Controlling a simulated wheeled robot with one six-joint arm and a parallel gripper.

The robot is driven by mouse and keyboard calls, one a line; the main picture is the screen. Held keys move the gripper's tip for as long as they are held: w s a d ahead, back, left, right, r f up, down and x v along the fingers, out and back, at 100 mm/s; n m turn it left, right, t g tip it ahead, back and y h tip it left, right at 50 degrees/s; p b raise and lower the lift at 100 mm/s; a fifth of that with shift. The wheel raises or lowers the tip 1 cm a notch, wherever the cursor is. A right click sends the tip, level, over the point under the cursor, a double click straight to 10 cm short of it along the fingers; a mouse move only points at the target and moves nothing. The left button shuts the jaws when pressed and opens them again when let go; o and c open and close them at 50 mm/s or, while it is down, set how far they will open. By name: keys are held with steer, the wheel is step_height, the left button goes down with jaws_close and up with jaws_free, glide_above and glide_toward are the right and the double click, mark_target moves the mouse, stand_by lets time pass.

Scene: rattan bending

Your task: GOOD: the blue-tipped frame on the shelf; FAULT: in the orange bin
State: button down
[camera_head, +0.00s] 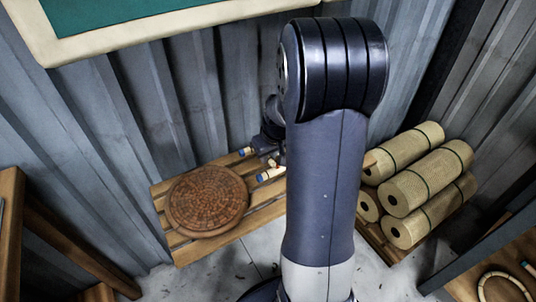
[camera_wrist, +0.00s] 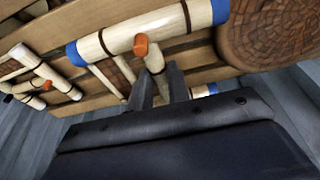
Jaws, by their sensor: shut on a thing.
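A pale rattan frame with blue tips (camera_wrist: 150,30) fills the upper part of the wrist view. It has a bar with blue ends, an orange-ended peg (camera_wrist: 141,46) and a short stem running to my gripper. My gripper (camera_wrist: 160,84) is shut on this stem. In the head view a blue-tipped end (camera_head: 268,174) shows beside my arm, which hides most of the frame and the gripper. No orange bin is in view.
A slatted wooden platform (camera_head: 186,253) stands against the corrugated wall, with a round brown woven piece (camera_head: 207,201) on it. Rolls of woven cane (camera_head: 413,187) are stacked right of my arm. A wooden table (camera_head: 467,289) with a curved rattan piece (camera_head: 491,277) is at lower right.

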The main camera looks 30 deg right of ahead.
steer(key=shift+f+b, duration=2.2)
steer(key=shift+f, duration=0.85)
steer(key=c, duration=1.3)
jaws_free()
steer(key=shift+f, duration=0.1)
steer(key=shift+o, duration=0.2)
step_height(320, 180, up, 9)
steer(key=p, duration=0.7)
step_height(320, 180, down, 9)
steer(key=b, duration=0.7)
